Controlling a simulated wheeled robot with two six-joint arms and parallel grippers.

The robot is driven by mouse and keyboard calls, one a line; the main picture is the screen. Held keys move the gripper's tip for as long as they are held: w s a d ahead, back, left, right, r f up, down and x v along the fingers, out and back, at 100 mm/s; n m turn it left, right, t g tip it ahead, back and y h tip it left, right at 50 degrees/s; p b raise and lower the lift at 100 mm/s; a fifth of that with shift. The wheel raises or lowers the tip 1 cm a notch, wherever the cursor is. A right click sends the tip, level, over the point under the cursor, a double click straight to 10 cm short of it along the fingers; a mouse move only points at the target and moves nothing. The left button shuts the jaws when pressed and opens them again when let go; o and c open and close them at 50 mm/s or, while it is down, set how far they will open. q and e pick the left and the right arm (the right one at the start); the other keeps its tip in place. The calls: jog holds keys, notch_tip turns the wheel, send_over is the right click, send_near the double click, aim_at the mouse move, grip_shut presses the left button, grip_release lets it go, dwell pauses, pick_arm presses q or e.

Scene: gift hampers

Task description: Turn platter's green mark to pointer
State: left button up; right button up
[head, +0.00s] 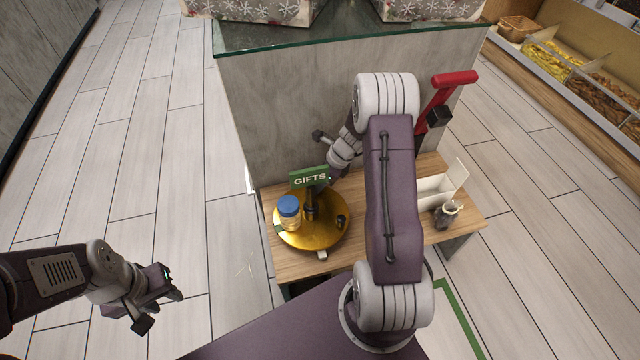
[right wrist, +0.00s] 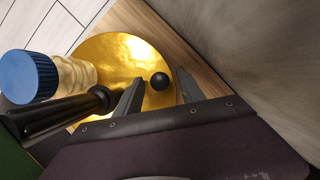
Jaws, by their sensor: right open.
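The gold round platter (head: 318,239) sits on the wooden shelf; it also shows in the right wrist view (right wrist: 113,52). A blue-lidded jar (head: 289,209) stands on its left part, and a black knob (head: 341,221) on its right part. A dark post rises at its middle. A small green patch seems to show at the left rim, too small to be sure. A white pointer (head: 321,255) is at the front edge. My right gripper (right wrist: 158,93) is open, its fingers either side of the black knob (right wrist: 160,81), apart from it. My left gripper (head: 160,308) is open and empty, over the floor.
The green GIFTS sign (head: 310,178) stands above the platter's back. A white open box (head: 437,188) and a small dark jar (head: 446,214) are on the shelf's right. A grey counter wall (head: 290,100) rises behind. Floor is clear on the left.

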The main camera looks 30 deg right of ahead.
grip_shut()
dwell(1.3)
